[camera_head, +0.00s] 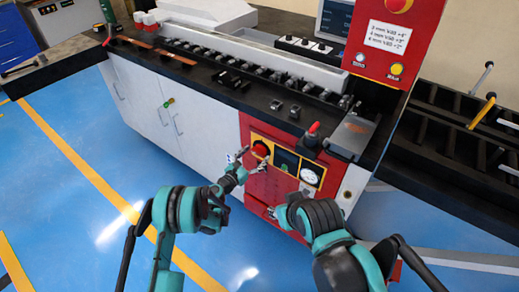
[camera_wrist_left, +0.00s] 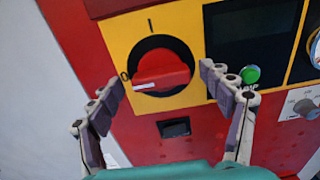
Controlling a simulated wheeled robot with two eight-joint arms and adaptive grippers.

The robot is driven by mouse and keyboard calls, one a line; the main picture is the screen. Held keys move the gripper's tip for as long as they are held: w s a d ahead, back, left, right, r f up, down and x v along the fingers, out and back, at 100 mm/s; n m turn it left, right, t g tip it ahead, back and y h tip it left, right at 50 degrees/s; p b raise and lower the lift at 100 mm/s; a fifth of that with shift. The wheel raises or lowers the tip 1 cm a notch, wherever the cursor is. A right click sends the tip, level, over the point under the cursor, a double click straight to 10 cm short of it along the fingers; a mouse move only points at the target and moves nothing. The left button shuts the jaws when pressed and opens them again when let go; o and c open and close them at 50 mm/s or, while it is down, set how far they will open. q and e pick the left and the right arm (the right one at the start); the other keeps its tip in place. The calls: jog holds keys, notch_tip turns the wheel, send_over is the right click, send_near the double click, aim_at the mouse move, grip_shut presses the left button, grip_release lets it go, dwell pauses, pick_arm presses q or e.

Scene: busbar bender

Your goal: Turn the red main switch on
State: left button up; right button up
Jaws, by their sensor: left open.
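The red main switch (camera_head: 261,148) is a round knob on a yellow plate on the red front panel of the machine. In the left wrist view the switch (camera_wrist_left: 163,66) has a black ring around it. Its handle lies near horizontal, its pale mark at the left, by the "0"; an "I" stands above. My left gripper (camera_head: 248,163) is open in front of the panel. In the wrist view its fingers (camera_wrist_left: 162,76) stand on either side of the knob; I cannot tell whether they touch it. My right arm is at the lower right; its fingers are not clear.
Right of the switch are a dark display (camera_wrist_left: 252,32), a green button (camera_wrist_left: 250,75) and a round gauge (camera_head: 311,175). A red-tipped lever (camera_head: 313,130) stands on the bench above. White cabinet doors (camera_head: 150,110) are to the left. The blue floor in front is open.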

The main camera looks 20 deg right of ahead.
pick_arm(q)
jog(key=shift+w+d, duration=0.2)
jog(key=shift+d, duration=0.05)
jog(key=shift+s+r, duration=0.1)
jog(key=shift+c, duration=1.2)
jog(key=c, duration=0.9)
